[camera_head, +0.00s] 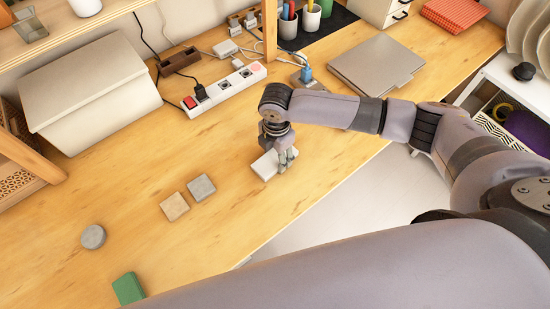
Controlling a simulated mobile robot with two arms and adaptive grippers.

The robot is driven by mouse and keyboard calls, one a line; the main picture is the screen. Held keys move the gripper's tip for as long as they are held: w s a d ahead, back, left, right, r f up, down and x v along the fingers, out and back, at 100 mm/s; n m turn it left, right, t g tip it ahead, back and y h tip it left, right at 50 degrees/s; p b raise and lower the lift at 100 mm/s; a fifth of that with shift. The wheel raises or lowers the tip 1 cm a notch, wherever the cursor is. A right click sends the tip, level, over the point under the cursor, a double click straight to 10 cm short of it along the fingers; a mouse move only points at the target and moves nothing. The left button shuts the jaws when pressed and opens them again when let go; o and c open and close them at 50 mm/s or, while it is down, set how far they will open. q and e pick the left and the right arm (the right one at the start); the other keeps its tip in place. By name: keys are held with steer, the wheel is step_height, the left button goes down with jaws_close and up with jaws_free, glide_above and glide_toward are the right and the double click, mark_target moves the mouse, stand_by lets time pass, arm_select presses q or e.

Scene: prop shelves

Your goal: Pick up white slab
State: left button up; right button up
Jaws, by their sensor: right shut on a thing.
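The white slab (264,166) is a small pale block on the wooden table, near the middle of the head view. My right gripper (284,160) points down over its right part and is shut on it. The fingers and wrist hide some of the slab. I cannot tell whether the slab is clear of the table top. My left gripper does not show.
A grey square block (201,188), a tan block (174,206), a grey round piece (93,237) and a green block (129,288) lie to the left. Behind are a power strip (228,86), a white bin (85,85) and a closed laptop (377,65).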

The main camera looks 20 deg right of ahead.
steer(key=c, duration=0.6)
steer(key=shift+o, duration=0.2)
steer(key=shift+r, duration=0.1)
